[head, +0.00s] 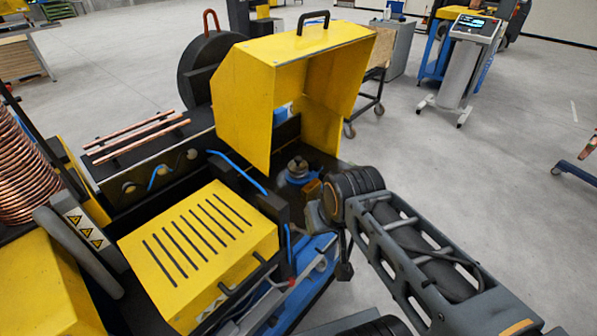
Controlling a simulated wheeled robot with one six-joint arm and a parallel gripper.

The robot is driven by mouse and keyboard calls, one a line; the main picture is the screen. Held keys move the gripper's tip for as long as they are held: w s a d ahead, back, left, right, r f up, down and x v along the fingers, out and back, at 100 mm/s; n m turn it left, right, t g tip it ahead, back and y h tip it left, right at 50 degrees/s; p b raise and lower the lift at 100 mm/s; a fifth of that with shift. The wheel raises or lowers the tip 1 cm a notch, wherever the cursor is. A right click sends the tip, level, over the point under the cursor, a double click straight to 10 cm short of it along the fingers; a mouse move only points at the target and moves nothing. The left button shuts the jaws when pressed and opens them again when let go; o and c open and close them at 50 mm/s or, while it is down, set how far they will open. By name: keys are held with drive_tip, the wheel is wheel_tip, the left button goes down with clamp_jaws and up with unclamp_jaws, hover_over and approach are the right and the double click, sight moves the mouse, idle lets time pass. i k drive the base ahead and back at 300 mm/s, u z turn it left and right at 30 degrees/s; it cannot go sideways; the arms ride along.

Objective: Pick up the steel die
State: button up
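A small round steel-grey piece (298,166), which looks like the steel die, sits on a blue round part in the dark bay of the yellow machine, below the raised yellow hood (247,100). My gripper (314,212) is at the end of my dark arm, just right of and below this piece in the picture. They look apart. The wrist hides most of the gripper, and its fingers are too small and dark to read.
A yellow slotted cover (198,255) stands left of the bay. Copper tubes (137,137) lie on a rack behind it, and a copper coil (25,170) is at far left. A grey control console (470,60) stands at back right.

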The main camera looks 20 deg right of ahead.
sight(297, 168)
drive_tip(key=k, duration=0.5)
drive_tip(key=z, duration=1.65)
drive_tip(key=i, duration=1.4)
drive_tip(key=u, duration=2.65)
drive_tip(key=i, duration=0.5)
drive_tip(key=u, duration=0.1)
